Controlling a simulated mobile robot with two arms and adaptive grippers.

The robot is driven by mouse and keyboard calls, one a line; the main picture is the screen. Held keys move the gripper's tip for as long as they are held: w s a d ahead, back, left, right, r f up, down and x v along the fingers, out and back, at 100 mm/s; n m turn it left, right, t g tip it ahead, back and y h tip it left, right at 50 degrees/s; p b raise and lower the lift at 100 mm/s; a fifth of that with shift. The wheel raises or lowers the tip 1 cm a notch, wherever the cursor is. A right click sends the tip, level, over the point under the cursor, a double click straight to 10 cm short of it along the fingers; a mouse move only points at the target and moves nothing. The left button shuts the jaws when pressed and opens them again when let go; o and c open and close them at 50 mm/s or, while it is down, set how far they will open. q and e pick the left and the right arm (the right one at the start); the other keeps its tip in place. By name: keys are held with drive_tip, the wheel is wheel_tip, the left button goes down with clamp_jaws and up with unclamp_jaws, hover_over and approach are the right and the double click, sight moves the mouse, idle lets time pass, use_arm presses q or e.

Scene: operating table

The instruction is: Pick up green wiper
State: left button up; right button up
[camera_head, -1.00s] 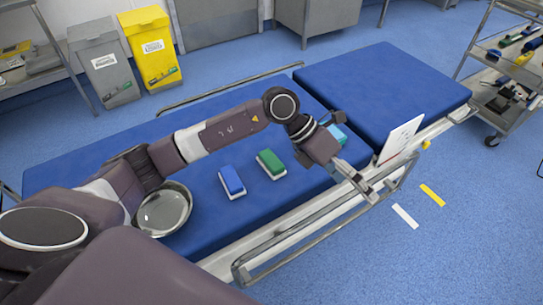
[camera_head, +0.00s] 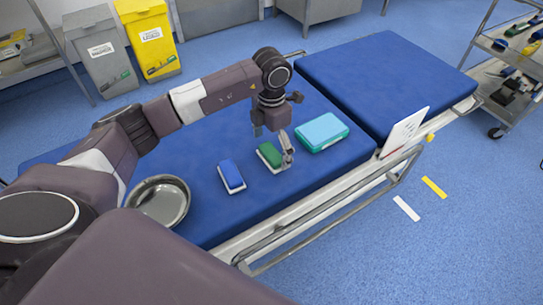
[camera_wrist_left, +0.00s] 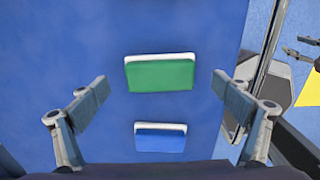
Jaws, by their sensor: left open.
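The green wiper (camera_head: 269,156), a green block on a white base, lies on the blue operating table. It also shows in the left wrist view (camera_wrist_left: 160,75), lying between and slightly beyond the fingertips. My left gripper (camera_head: 272,141) points down over it, open and empty, with one finger on either side and partly covering it. In the left wrist view the open fingers (camera_wrist_left: 160,86) stand well apart. Grey finger-like parts (camera_wrist_left: 302,50) at the right edge of that view may be my right gripper; they are cut off.
A blue wiper (camera_head: 232,176) lies left of the green one. A turquoise box (camera_head: 321,132) lies close on its right. A round metal bowl (camera_head: 163,201) sits further left. A white panel (camera_head: 404,132) and a metal rail (camera_head: 330,224) edge the table's near side.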

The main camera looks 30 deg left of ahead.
use_arm(q)
wheel_tip(320, 180, down, 2)
drive_tip(key=shift+f, duration=0.1)
drive_tip(key=shift+s, duration=0.1)
drive_tip(key=c, duration=1.4)
